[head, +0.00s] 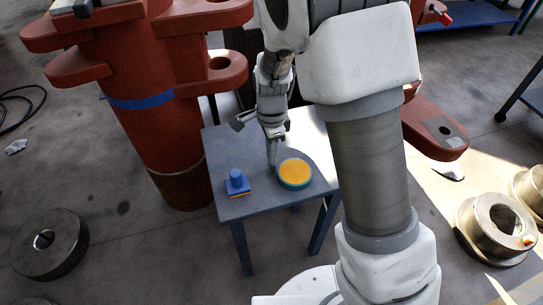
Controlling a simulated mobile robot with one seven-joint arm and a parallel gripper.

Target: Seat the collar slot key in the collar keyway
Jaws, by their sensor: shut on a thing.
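My gripper (274,136) points down over the small blue-grey table (219,149). It is shut on a slim grey piece (272,154), which looks like the collar slot key. The piece hangs upright, its lower end close to the left edge of a round yellow-topped disc with a teal rim (294,173). I cannot tell whether it touches the disc or the table. The keyway cannot be made out. A heavy steel collar-like ring (495,222) with a small orange spot stands on the floor at the right.
A blue knobbed block on a yellowish base (237,183) sits at the table's front left. The large red machine (150,120) stands close behind and left of the table. Another steel ring (50,243) lies on the floor at lower left. Floor in front is clear.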

